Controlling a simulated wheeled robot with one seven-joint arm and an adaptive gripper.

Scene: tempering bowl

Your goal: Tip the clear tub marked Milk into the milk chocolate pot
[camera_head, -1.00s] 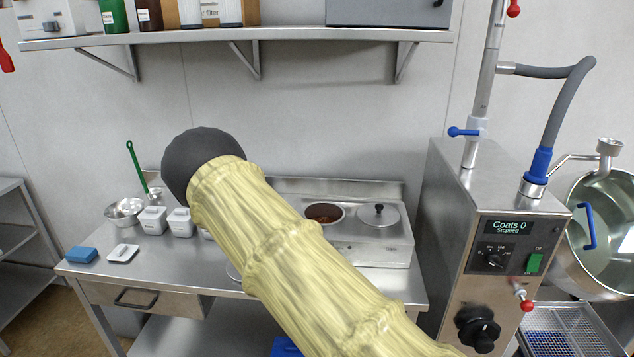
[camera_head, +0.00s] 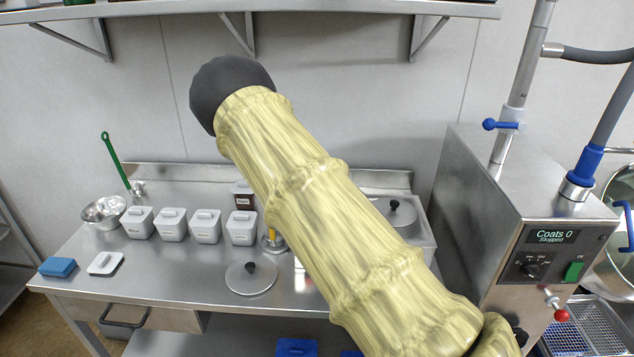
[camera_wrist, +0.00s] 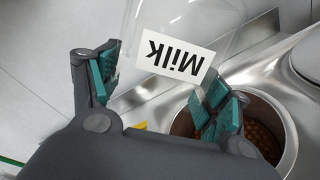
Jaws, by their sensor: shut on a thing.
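My gripper (camera_wrist: 160,82) is shut on the clear tub (camera_wrist: 192,22), with a teal-padded finger at each side. Its white label reads Milk, upside down in the wrist view. I see no contents in the visible part of the tub; its far end is cut off by the frame. A round pot (camera_wrist: 290,150) with brown pieces inside shows at the lower right of the wrist view, close by the right finger, which partly covers it. Whether it is the milk chocolate pot I cannot tell. In the head view my arm hides the gripper, tub and pot.
A lidded well (camera_head: 398,212) is on the steel warmer at the right. Several white lidded tubs (camera_head: 172,225), a dark red tub (camera_head: 243,196) and a loose round lid (camera_head: 251,279) stand left of my arm. A coating machine (camera_head: 500,230) stands at the right.

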